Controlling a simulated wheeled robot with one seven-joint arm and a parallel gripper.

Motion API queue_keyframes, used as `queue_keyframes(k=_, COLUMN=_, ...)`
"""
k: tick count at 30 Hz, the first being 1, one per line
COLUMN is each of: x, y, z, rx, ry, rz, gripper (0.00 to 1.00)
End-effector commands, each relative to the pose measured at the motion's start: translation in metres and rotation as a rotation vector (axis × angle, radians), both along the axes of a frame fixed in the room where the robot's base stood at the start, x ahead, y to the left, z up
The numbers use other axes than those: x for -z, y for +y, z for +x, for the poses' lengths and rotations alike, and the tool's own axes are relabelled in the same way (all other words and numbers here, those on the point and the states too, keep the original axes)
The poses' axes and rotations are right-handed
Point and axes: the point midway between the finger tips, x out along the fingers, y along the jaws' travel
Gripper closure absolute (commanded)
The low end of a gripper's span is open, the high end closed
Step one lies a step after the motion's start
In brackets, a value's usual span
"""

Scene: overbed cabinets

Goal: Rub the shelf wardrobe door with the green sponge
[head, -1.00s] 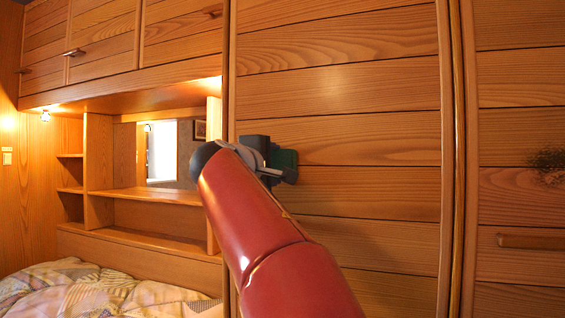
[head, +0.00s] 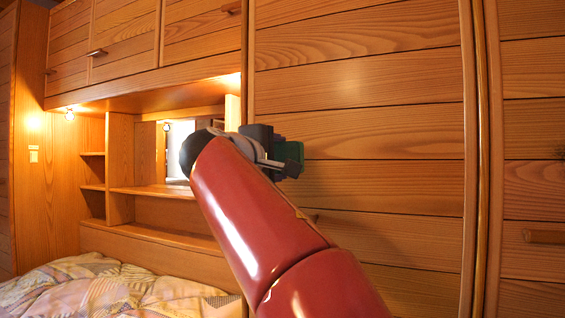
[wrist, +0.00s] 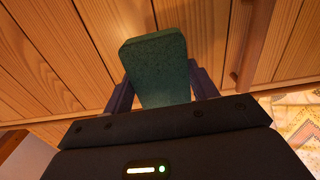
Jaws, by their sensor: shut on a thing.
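My gripper (head: 277,156) is shut on the green sponge (head: 291,156) and holds it in front of the wooden wardrobe door (head: 365,130) beside the shelves. In the wrist view the sponge (wrist: 157,68) stands out between the two fingers, with door planks behind it. The sponge is near the door's left edge; I cannot tell whether it touches the wood. My red arm hides the lower left of this door.
Another wooden door with a handle (head: 543,236) is at the right, with a dark smudge (head: 560,154) at the picture's edge. Open shelves (head: 150,190) and a bed with a patchwork cover (head: 110,290) are at the left, below overhead cabinets (head: 125,45).

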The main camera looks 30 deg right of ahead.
Motion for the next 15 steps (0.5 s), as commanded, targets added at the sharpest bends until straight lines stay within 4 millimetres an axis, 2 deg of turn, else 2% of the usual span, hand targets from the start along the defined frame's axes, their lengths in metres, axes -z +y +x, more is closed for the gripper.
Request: queue_keyframes(k=15, x=-0.0001, y=0.0071, z=-0.0062, rx=0.0, ry=-0.001, rz=0.001, gripper=0.6)
